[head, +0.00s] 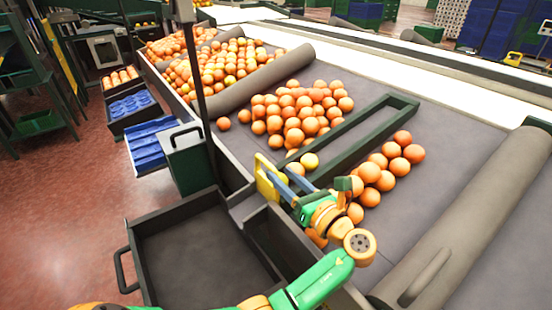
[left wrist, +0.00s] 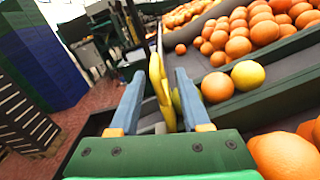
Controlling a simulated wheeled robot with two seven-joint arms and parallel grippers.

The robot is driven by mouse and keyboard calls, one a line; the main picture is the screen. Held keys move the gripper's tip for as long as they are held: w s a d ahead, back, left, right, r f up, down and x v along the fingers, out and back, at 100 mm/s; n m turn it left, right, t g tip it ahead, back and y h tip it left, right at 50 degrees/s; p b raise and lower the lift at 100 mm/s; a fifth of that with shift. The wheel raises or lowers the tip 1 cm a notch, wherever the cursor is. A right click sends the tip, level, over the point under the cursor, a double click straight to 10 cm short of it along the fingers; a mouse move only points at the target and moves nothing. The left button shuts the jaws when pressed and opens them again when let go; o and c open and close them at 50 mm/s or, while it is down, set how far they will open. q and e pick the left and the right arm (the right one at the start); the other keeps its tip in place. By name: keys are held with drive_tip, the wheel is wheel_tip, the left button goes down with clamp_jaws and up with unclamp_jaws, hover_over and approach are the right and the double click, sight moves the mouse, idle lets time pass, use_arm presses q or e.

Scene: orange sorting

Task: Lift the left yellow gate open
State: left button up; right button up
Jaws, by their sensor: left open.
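The yellow gate (head: 262,178) is an upright plate at the near edge of the sorting table, at the mouth of a chute. In the left wrist view the yellow gate (left wrist: 155,72) shows edge-on between my two blue fingers. My left gripper (head: 279,180) is open, with its fingertips at the gate, one on each side of it in the wrist view. I cannot tell whether either finger touches it. The lower part of the gate is partly hidden by the gripper in the head view. My right gripper is not in view.
A dark empty crate (head: 195,245) stands below the gate. A green divider frame (head: 365,125) runs across the table, with oranges (head: 300,115) on both sides. A yellowish fruit (head: 309,160) lies close behind the gripper. A grey roller (head: 470,215) lies at right.

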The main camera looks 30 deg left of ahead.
sight(274, 172)
use_arm(q)
drive_tip(key=x, duration=0.5)
drive_tip(key=shift+s+a+r, duration=0.15)
drive_tip(key=shift+s+a, duration=0.15)
drive_tip(key=shift+a, duration=0.05)
drive_tip(key=shift+w, duration=0.15)
drive_tip(key=c, duration=0.4)
clamp_jaws()
idle(0.5)
